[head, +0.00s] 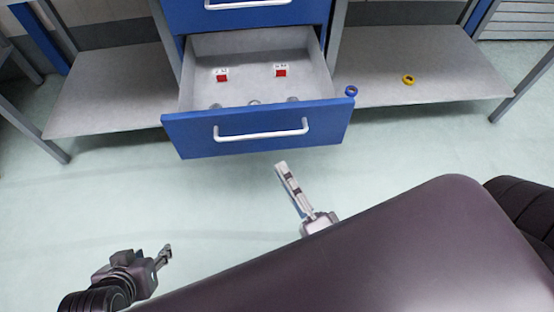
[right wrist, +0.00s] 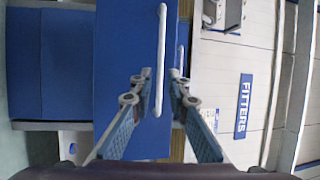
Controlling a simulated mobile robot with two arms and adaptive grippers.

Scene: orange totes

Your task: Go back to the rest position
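My left gripper (head: 164,257) is low at the left in the head view, over the floor and well apart from the drawer; its finger gap is too small to judge. My right gripper (head: 282,168) is in front of the open blue drawer (head: 190,139), just below its front panel in the picture. In the right wrist view its two fingers (right wrist: 160,74) are spread with nothing held. The white drawer handle (head: 262,135) appears between the fingers in the right wrist view (right wrist: 158,95), but the fingers are not closed on it.
The drawer holds two red-and-white boxes (head: 222,75) (head: 281,71) and several grey round things near its front. A blue ring (head: 351,91) and a yellow ring (head: 408,80) lie on the right grey shelf (head: 440,95). The left shelf (head: 110,95) is bare. The floor in front is clear.

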